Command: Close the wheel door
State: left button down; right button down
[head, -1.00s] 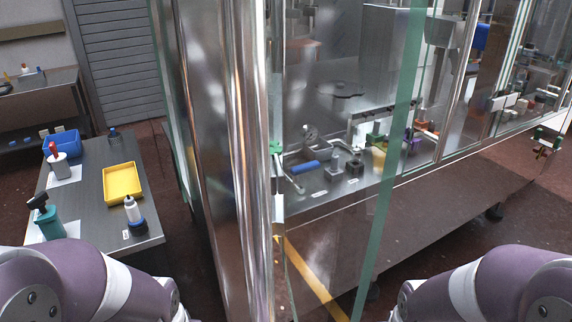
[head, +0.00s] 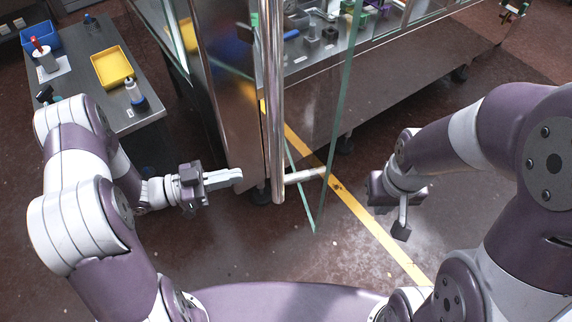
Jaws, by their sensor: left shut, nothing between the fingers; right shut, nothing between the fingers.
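The wheel door is a clear glass panel with green edges (head: 341,110), standing open and jutting out from the machine toward me. A long upright metal bar handle (head: 277,120) is joined to it by a short horizontal standoff (head: 306,175). My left gripper (head: 238,178) is shut and empty, just left of the handle's lower end in the picture, with a visible gap to it. My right gripper (head: 402,232) is shut and empty, pointing down to the right of the door, apart from it.
A steel cabinet post (head: 222,90) stands behind the handle. The machine's work deck (head: 390,45) with several parts lies behind the glass. A side table (head: 80,90) with a yellow tray (head: 112,68) is at the left. A yellow floor line (head: 370,220) runs below; floor at the right is clear.

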aim_at(299, 162)
pick_arm(q)
jog(key=p+x, duration=0.5)
jog(key=x, duration=0.6)
jog(key=shift+d+r, duration=0.15)
jog(key=shift+d, duration=0.15)
jog(key=shift+w+d, duration=0.25)
jog(key=shift+d, duration=0.35)
